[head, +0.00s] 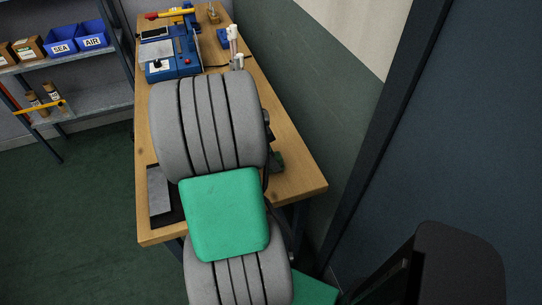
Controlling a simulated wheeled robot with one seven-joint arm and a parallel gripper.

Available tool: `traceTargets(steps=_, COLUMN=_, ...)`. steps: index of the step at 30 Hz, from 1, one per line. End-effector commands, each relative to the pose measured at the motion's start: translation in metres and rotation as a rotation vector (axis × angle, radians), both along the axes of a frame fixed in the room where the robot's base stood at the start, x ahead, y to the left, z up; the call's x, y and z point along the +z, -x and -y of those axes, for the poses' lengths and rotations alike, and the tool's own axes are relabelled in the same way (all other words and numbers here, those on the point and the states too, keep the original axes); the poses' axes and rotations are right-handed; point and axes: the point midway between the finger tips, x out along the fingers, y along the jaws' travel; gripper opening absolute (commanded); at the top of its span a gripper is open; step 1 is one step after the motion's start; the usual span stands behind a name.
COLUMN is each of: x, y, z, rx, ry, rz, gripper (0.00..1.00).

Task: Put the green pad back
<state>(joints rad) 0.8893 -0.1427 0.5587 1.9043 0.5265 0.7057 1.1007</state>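I cannot make out the green pad for certain. A small dark greenish thing (278,161) lies on the right part of the wooden bench (295,165), partly hidden behind my arm. It is too small and dark to tell whether it is the pad. The large grey ribbed shapes and the bright green block across the middle of the head view are my own arm. My gripper does not show; the arm hides whatever is beneath and behind it, including much of the bench top.
A light grey plate (158,190) lies on a dark mat at the bench's left edge. A blue machine (172,66) stands further back. Shelves (100,97) at left hold blue bins (62,40) marked SEA and AIR. A green-grey wall borders the bench's right. Floor at left is clear.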

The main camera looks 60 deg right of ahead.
Motion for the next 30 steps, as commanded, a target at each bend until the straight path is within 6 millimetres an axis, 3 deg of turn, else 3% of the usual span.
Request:
traceTargets(steps=8, x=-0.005, y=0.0, z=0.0, rx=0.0, ry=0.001, rz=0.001, gripper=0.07)
traceTargets(steps=9, x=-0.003, y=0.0, z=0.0, rx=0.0, ry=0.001, rz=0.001, gripper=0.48)
traceTargets(steps=16, x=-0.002, y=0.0, z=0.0, rx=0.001, ry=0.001, rz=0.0, gripper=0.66)
traceTargets(steps=26, x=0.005, y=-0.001, z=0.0, rx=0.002, ry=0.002, rz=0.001, gripper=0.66)
traceTargets(steps=30, x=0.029, y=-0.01, z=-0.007, rx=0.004, ry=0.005, rz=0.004, gripper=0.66)
